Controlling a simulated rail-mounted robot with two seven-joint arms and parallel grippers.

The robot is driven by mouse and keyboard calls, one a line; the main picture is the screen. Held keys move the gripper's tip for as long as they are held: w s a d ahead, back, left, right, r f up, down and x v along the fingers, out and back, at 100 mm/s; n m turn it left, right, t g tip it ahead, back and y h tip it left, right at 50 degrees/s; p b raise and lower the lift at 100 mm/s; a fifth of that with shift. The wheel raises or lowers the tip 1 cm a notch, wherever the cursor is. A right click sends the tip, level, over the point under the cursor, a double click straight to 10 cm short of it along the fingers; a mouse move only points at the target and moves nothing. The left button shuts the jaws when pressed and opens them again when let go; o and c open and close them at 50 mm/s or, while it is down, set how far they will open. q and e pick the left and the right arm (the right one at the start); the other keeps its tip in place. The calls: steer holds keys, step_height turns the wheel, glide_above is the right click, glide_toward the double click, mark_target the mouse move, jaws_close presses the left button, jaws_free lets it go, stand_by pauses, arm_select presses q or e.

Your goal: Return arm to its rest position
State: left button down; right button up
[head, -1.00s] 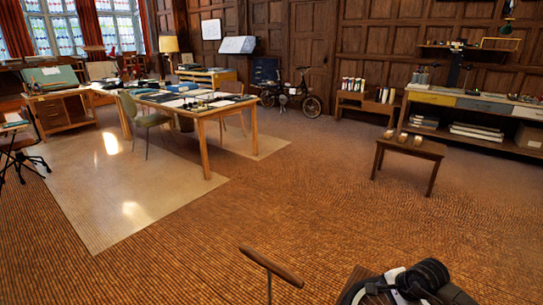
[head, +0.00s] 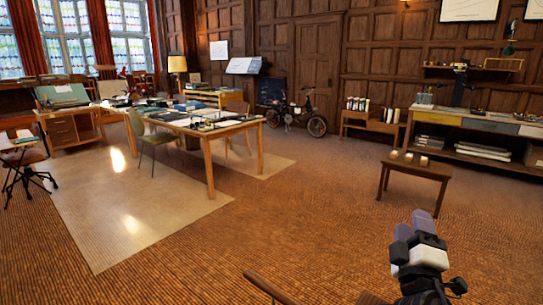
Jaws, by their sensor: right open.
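My right arm shows at the bottom right of the head view, and its gripper (head: 413,226) points up and away from me over the open floor. The gripper has grey-purple fingers on a black and white body. It is open, and I see nothing between its fingers. It is apart from the small wooden table behind it. My left gripper is not in view.
A small wooden table (head: 415,168) with several small cups stands at the right. A long work table (head: 200,130) with papers is left of centre. A wooden rail (head: 270,287) shows at the bottom edge. The middle floor (head: 290,215) is clear.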

steer(key=s+a+f+m+g+y+p, duration=0.3)
steer(key=s+f+g+p, duration=0.15)
steer(key=s+f, duration=0.2)
steer(key=s+a+f+m+g+y+p, duration=0.2)
steer(key=s+a+f+m+g+p, duration=0.15)
steer(key=s+f+g, duration=0.35)
steer(key=s+f+m+g+y+p, duration=0.1)
steer(key=s+f+g+p, duration=0.2)
steer(key=s, duration=0.6)
steer(key=s+f+m+g+p, duration=0.1)
steer(key=s+f+p, duration=0.2)
steer(key=s+p, duration=0.35)
steer(key=s+f+m+g+y+p, duration=0.1)
steer(key=s+f+g+p, duration=0.2)
steer(key=s, duration=0.7)
step_height(320, 180, up, 37)
steer(key=s+p, duration=0.1)
steer(key=p, duration=3.7)
steer(key=shift+s, duration=0.2)
steer(key=shift+r, duration=0.1)
